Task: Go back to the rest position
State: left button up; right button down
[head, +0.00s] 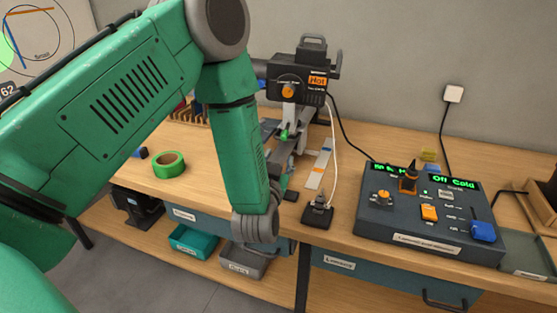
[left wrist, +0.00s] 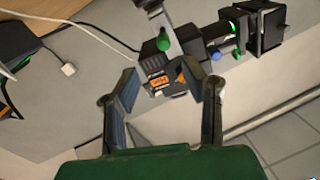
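My left arm comes in from the left of the head view; its green links stand over the bench and cover part of it. My left gripper (left wrist: 161,76) shows its two dark fingers spread apart in the left wrist view, with nothing gripped. Beyond the fingers is the black lamp unit with an orange "Hot" label, which also shows in the head view (head: 290,78). In the head view the left fingers are mostly hidden behind my forearm. The control console (head: 430,215) has green displays; "Off Cold" is readable on the right one. My right gripper is in neither view.
The wooden bench (head: 345,240) holds a green tape roll (head: 168,164) and a small black joystick-like box (head: 317,213). Cables run from the lamp and the wall socket (head: 453,93). Teal (head: 194,241) and grey bins stand on the lower shelf.

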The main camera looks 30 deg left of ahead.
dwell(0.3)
pick_arm(q)
jog(key=s+d+f+m+g+h, duration=0.1)
jog(key=s+d+f+g+h, duration=0.2)
jog(key=s+f, duration=0.6)
jog(key=s+d+f+g+h, duration=0.1)
jog(key=s+f+g+h, duration=0.2)
jog(key=s+f+g, duration=0.6)
jog(key=s+d+f+g+h, duration=0.1)
jog(key=s+f+g, duration=0.25)
jog(key=s, duration=0.65)
jog(key=s+d+f+g, duration=0.15)
jog(key=s+f, duration=0.25)
jog(key=s, duration=0.6)
jog(key=w+f+m+t+b, duration=0.1)
jog(key=w+f+b, duration=0.2)
jog(key=f+b, duration=0.3)
jog(key=shift+w+d+b, duration=0.2)
jog(key=shift+b, duration=0.25)
jog(key=shift+c, duration=0.5)
